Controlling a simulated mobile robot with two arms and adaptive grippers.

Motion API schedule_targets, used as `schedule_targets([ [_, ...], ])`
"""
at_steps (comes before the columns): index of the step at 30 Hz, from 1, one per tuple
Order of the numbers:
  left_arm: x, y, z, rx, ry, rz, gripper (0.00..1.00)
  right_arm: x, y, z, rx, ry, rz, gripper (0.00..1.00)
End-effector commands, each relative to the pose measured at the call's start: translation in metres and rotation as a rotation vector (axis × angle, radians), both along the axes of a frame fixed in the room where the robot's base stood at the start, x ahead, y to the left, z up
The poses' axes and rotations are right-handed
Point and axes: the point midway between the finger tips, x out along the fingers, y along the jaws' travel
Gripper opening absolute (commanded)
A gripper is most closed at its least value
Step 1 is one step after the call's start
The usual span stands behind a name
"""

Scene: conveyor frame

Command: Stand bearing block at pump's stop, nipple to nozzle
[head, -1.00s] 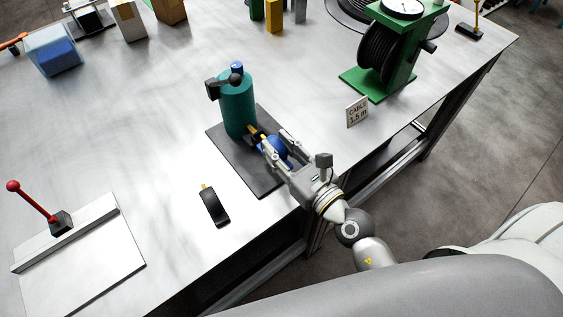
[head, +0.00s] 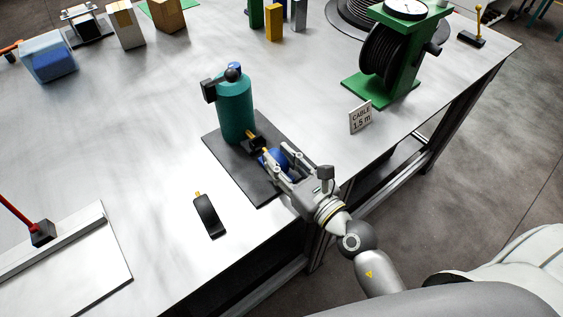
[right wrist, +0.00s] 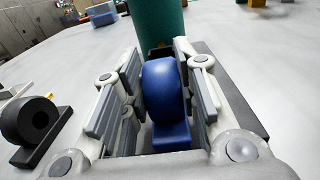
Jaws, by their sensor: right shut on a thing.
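The teal pump (head: 235,108) stands upright on a dark base plate (head: 225,152), with a yellow nozzle (head: 250,133) low on its front side. My right gripper (head: 274,157) is shut on a blue bearing block (head: 276,163) in front of the nozzle. In the right wrist view the block (right wrist: 165,95) sits upright between the fingers, rounded top up, with the pump behind it. The block's nipple is hidden, and I cannot tell whether it touches the nozzle or the plate. My left gripper is not in view.
A black bearing block (head: 207,216) with a yellow nipple lies on the table left of the plate. A green cable reel stand (head: 380,90) and a "CABLE 1.5 m" sign (head: 361,117) are at right. A red-handled lever tool (head: 42,233) is at left. The table's middle left is clear.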

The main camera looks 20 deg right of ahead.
Motion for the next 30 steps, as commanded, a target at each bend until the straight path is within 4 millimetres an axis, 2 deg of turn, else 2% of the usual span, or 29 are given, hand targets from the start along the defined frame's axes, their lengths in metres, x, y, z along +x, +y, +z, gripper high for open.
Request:
schedule_targets([
  [4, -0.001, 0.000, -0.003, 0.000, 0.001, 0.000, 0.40, 0.000, 0.000, -0.002, 0.001, -0.004, -0.001, 0.00],
  [5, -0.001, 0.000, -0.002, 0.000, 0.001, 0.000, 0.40, 0.000, 0.000, -0.003, 0.000, 0.000, 0.000, 0.31],
  [9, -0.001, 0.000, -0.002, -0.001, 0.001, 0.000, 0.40, 0.000, 0.000, -0.003, 0.000, 0.000, 0.000, 0.49],
  [21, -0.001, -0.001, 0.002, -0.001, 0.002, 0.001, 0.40, 0.000, 0.000, 0.002, 0.000, -0.001, 0.000, 0.50],
  [26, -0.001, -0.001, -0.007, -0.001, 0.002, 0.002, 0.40, -0.017, -0.006, -0.003, -0.001, 0.002, -0.001, 0.50],
  [30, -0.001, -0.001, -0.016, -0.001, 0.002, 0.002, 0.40, -0.038, -0.014, -0.005, -0.002, 0.003, 0.001, 0.50],
])
